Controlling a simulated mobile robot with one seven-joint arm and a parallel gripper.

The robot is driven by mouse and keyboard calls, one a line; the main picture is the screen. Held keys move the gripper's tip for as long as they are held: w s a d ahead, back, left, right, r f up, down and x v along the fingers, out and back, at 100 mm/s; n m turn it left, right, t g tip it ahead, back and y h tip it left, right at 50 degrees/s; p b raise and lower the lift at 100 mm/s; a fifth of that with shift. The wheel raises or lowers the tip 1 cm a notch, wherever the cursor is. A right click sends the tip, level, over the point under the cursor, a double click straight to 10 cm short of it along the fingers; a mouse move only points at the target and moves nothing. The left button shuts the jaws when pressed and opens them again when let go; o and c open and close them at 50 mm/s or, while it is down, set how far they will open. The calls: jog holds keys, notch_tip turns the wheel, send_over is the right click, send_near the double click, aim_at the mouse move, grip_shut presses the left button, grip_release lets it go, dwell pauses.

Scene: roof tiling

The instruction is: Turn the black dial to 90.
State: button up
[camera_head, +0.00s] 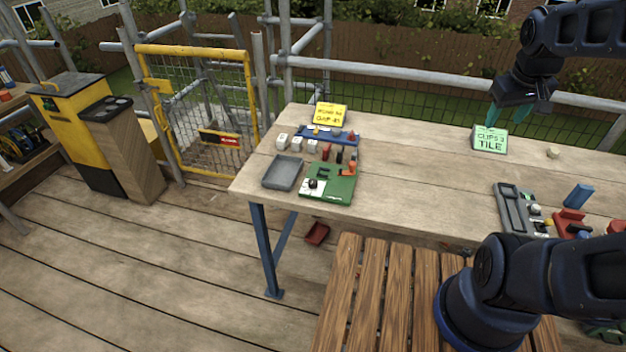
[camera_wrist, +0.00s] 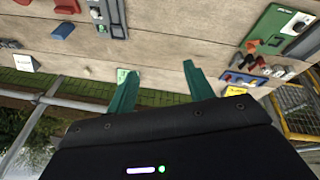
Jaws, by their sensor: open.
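The black dial (camera_head: 313,184) sits on a white panel at the near left corner of a green board (camera_head: 340,187) on the bench. The dial's marks are too small to read. In the wrist view the dial (camera_wrist: 299,27) and the green board (camera_wrist: 272,28) show at the upper right. My gripper (camera_head: 517,110) is open and empty, with teal fingers. It is above the back of the bench, near the green sign and well to the right of the dial. The open fingers also show in the wrist view (camera_wrist: 160,72).
A grey tray (camera_head: 283,173) stands just left of the green board. Behind the board are a blue rack (camera_head: 328,135), small white blocks and a yellow sign (camera_head: 331,113). A green sign (camera_head: 489,140) stands at the back. The bench middle is clear.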

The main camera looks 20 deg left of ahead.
jog(key=w+a+f+n+h, duration=0.1)
jog(key=w+a+f+n, duration=0.3)
jog(key=w+a+n, duration=0.4)
jog(key=n+g+y, duration=0.2)
jog(key=n+g, duration=0.2)
jog(key=n, duration=1.8)
send_over(313, 181)
notch_tip(313, 181, down, 20)
notch_tip(313, 181, down, 10)
jog(key=shift+s+r, duration=0.1)
jog(key=c, duration=1)
